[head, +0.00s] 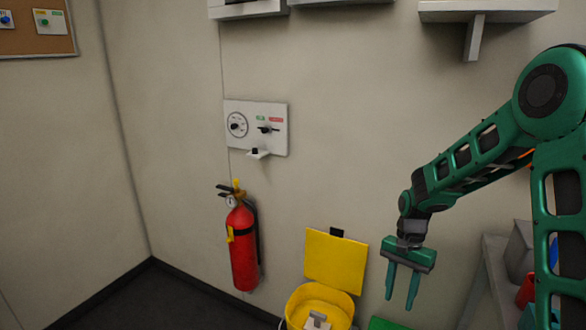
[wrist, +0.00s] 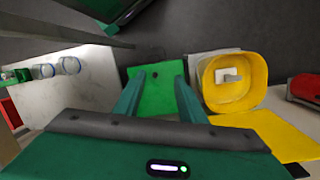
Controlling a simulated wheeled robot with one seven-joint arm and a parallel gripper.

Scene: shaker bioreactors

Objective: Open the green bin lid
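The green bin lid (wrist: 157,90) shows in the wrist view as a flat green panel with a small dark spot near its top. It looks closed. In the head view only a sliver of the green lid (head: 385,324) shows at the bottom edge. My gripper (head: 400,290) hangs pointing down above and near the lid, with its two fingers apart and nothing between them. In the wrist view my gripper's fingers (wrist: 160,95) frame the lid's left and right sides. I cannot tell the exact height gap.
A yellow bin (head: 318,304) stands left of the green lid with its yellow lid (head: 335,260) raised and a pale object inside. A red fire extinguisher (head: 243,245) hangs on the wall. A pale worktop (wrist: 85,90) with glassware is at the left in the wrist view.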

